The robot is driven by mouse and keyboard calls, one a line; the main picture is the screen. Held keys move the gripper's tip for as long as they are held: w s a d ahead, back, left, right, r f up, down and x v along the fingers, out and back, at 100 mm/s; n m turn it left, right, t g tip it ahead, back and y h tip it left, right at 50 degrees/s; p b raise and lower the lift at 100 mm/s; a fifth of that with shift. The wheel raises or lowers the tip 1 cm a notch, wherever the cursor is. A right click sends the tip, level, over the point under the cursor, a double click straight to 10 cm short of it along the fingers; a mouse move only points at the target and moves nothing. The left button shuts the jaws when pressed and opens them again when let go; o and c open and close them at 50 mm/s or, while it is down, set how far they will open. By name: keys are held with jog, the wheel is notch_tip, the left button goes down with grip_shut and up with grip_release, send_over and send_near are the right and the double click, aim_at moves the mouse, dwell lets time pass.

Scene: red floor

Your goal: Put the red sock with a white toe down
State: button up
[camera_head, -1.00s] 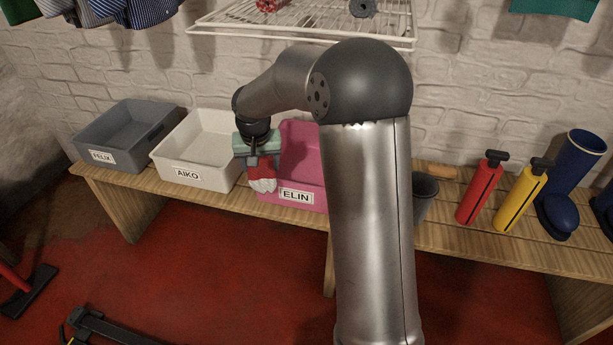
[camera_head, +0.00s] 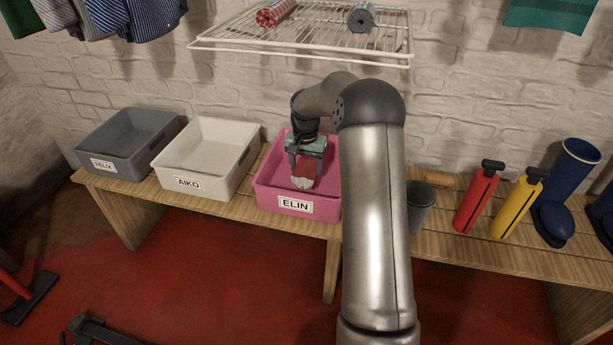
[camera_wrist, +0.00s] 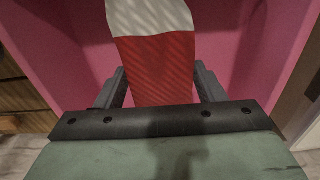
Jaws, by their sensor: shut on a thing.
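The red sock with a white toe (camera_head: 303,178) hangs from my gripper (camera_head: 305,163), over or inside the pink bin labelled ELIN (camera_head: 272,198). In the wrist view the sock (camera_wrist: 160,65) shows red near the fingers and white at its far end, with the pink walls (camera_wrist: 235,50) around it. My gripper (camera_wrist: 158,92) is shut on the sock. I cannot tell whether the toe touches the bin's floor.
A white bin labelled AIKO (camera_head: 215,188) and a grey bin labelled FELIX (camera_head: 128,172) stand to the left on the wooden bench (camera_head: 240,207). A dark cup (camera_head: 420,205), a red pump (camera_head: 476,198) and a yellow pump (camera_head: 517,205) stand right. A white wire rack (camera_head: 300,52) hangs above.

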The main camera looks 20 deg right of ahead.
aim_at(306, 170)
jog(key=shift+f+b, duration=0.8)
jog(key=shift+f, duration=1.6)
jog(key=shift+f, duration=0.2)
jog(key=o, duration=1.1)
jog(key=shift+c, duration=0.2)
jog(key=shift+s+r+p, duration=0.1)
jog(key=shift+r+p, duration=0.8)
jog(key=shift+r, duration=2.05)
jog(key=shift+a, duration=0.1)
